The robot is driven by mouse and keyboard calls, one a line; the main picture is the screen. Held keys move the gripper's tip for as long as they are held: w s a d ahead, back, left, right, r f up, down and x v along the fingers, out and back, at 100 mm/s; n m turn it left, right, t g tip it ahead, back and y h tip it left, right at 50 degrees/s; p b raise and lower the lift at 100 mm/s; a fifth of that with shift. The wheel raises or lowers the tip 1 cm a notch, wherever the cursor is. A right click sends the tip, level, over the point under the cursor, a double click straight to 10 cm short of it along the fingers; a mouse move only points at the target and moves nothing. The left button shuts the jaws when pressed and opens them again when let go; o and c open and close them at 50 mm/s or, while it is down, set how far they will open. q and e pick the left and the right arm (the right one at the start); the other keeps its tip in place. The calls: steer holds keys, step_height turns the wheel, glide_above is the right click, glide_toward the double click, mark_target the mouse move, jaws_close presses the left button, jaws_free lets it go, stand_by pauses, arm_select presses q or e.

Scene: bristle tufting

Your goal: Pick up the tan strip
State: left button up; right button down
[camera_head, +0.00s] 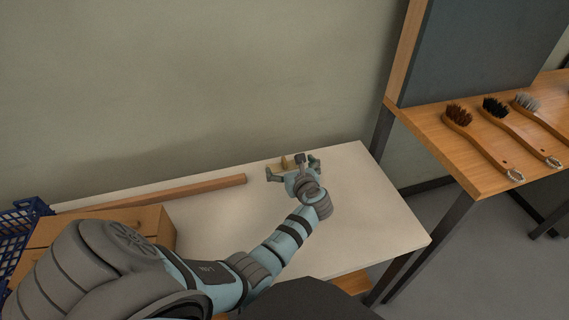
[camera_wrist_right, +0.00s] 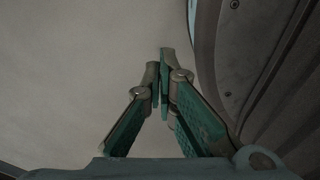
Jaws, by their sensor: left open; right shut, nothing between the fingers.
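A small tan strip (camera_head: 286,162) shows at the back of the white table, partly hidden by my left gripper. My left gripper (camera_head: 292,168) is open, with one finger to the left of the tan piece and the other to its right. I cannot tell whether the fingers touch it. My right gripper (camera_wrist_right: 161,80) shows in the right wrist view, shut and empty, its fingertips together. It is not visible in the head view.
A long brown wooden bar (camera_head: 190,189) lies along the back of the white table (camera_head: 375,220). Several brushes (camera_head: 485,145) lie on a wooden bench (camera_head: 440,135) at the right.

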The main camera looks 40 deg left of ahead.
mark_target(286, 164)
arm_select(q)
steer(key=a+f+b, duration=0.1)
steer(key=b, duration=0.1)
steer(key=w+a+f+b, duration=0.1)
steer(key=shift+f+b, duration=0.1)
steer(key=shift+b, duration=0.25)
steer(key=shift+w+a+f+b, duration=0.1)
steer(key=shift+w+a+b, duration=0.4)
steer(key=shift+a+b, duration=0.2)
steer(key=shift+a, duration=0.1)
steer(key=shift+r, duration=0.2)
arm_select(e)
steer(key=w+f+t, duration=0.1)
steer(key=w+f, duration=0.3)
steer(key=w, duration=0.1)
steer(key=shift+d, duration=0.25)
arm_select(q)
steer(key=c, duration=1.5)
arm_select(e)
steer(key=shift+s+f, duration=0.1)
steer(key=shift+f, duration=0.05)
